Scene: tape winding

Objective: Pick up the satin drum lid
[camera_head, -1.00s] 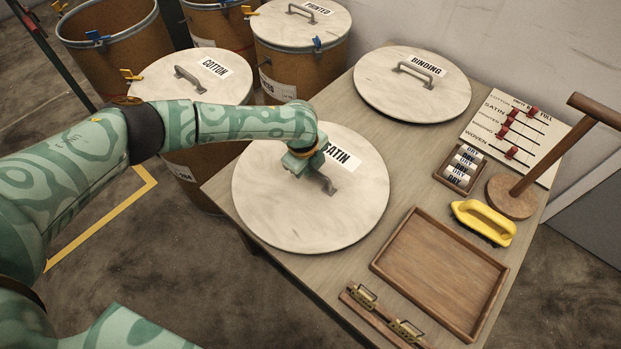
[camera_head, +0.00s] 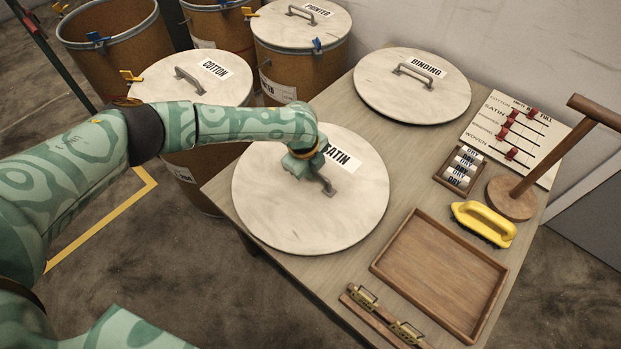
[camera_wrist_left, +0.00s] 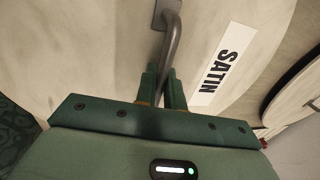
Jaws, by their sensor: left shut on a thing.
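The satin drum lid (camera_head: 290,215) is a round pale disc with a grey bar handle and a SATIN label. It lies flat on the table, at the near left part of the top. My left gripper (camera_head: 308,166) is over the lid and shut on its handle. In the left wrist view the handle (camera_wrist_left: 172,40) runs down between the two green fingers (camera_wrist_left: 163,95), with the label (camera_wrist_left: 224,65) on the right. The arm hides part of the lid and of the label in the head view. My right gripper is not in view.
The binding lid (camera_head: 412,95) lies behind on the table (camera_head: 345,275). Lidded drums (camera_head: 300,75) stand behind.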

